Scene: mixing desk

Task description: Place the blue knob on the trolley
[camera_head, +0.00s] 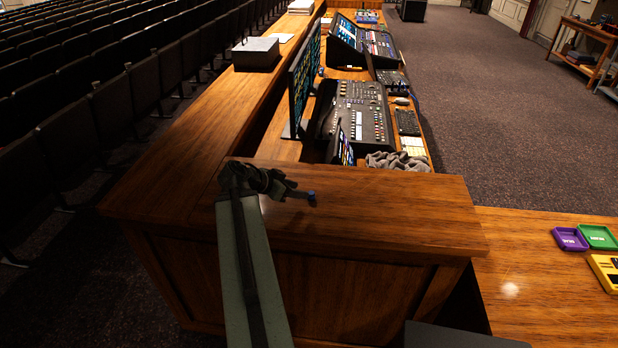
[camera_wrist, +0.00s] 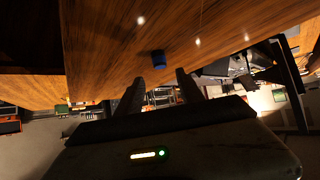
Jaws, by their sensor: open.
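The blue knob (camera_head: 312,197) sits on the wooden ledge of the desk, near the tip of my gripper (camera_head: 298,193). In the wrist view the knob (camera_wrist: 158,56) is a small dark blue cylinder on the wood, just beyond and between the fingertips. My gripper (camera_wrist: 158,82) is open there, with its two fingers apart and nothing between them. A wooden stand with shelves (camera_head: 587,32) at the far upper right may be the trolley; I cannot tell for sure.
Mixing consoles (camera_head: 360,115), a monitor (camera_head: 303,85) and a grey cloth (camera_head: 398,161) lie beyond the ledge. Purple (camera_head: 570,239) and green (camera_head: 598,237) trays sit on the lower wooden surface at right. Seat rows fill the left. Carpet at upper right is open.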

